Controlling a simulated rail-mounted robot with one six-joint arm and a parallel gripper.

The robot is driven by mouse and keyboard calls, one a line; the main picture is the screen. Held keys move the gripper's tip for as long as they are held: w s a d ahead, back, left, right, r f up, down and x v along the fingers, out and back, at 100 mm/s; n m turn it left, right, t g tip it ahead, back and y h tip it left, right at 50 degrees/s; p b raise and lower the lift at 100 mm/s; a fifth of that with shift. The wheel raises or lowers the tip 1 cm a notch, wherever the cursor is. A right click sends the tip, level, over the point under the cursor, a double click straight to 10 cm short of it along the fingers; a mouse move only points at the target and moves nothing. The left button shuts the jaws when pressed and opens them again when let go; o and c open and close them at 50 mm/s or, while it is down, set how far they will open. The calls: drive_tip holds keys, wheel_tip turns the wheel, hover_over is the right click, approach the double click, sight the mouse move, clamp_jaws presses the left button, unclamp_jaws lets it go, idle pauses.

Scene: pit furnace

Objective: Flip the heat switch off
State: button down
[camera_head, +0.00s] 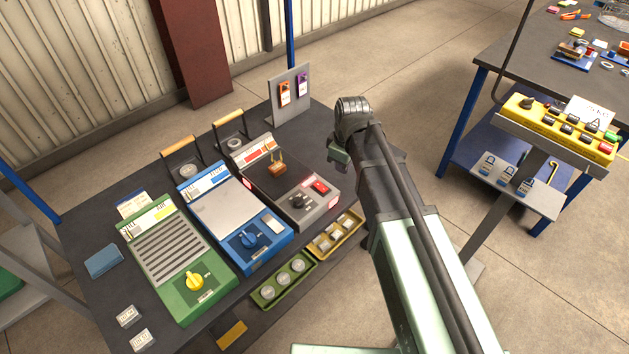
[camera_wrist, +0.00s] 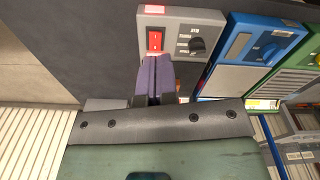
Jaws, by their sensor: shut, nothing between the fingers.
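The red rocker heat switch (camera_head: 320,187) sits on the front panel of the grey pit furnace unit (camera_head: 300,215), right of a black knob (camera_head: 297,201). In the wrist view the switch (camera_wrist: 154,40) glows bright red, beside the black dial (camera_wrist: 197,45). My gripper (camera_wrist: 155,60) shows there as two purple fingers closed together with nothing between them. The fingertips are just below the switch in that picture. They hide its lower edge, and I cannot tell whether they touch it. In the head view the fingers are not clearly visible; my wrist is beyond the furnace's right side.
The blue unit (camera_head: 235,215) and green unit (camera_head: 180,260) stand left of the furnace. A yellow tray (camera_head: 350,226) and green tray (camera_head: 258,294) lie in front. A tag board (camera_head: 290,98) stands behind. A yellow button panel (camera_head: 560,128) is at the right.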

sight(319, 183)
drive_tip(key=w+a+n, duration=0.5)
drive_tip(key=n, duration=1)
drive_tip(key=shift+w, duration=0.4)
drive_tip(key=f+b, duration=0.9)
drive_tip(key=w+a+f+b, duration=0.1)
drive_tip(key=f+b, duration=0.4)
drive_tip(key=shift+a, duration=0.1)
drive_tip(key=shift+r, duration=0.1)
